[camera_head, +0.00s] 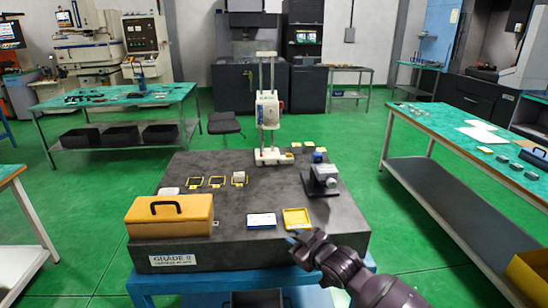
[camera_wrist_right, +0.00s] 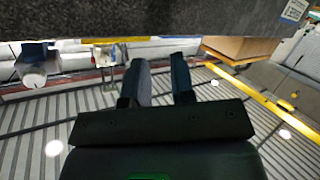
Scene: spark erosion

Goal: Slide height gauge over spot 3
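The height gauge (camera_head: 268,112), a white and grey upright with two columns, stands on the dark granite plate (camera_head: 268,195) near its far edge. Yellow-rimmed square spots lie to its left: one at left (camera_head: 195,183), one in the middle (camera_head: 217,182) and one at right (camera_head: 238,182), which has a pale block on it. Their numbers are too small to read. My right gripper (camera_head: 301,243) is at the plate's front edge, well apart from the gauge. In the right wrist view its two fingers (camera_wrist_right: 158,65) are apart with nothing between them. My left gripper is out of view.
A yellow case (camera_head: 170,215) takes the plate's front left corner. A white-blue card (camera_head: 262,221) and a yellow tray (camera_head: 296,217) lie at the front. A grey device (camera_head: 322,180) stands right. The plate's middle is clear.

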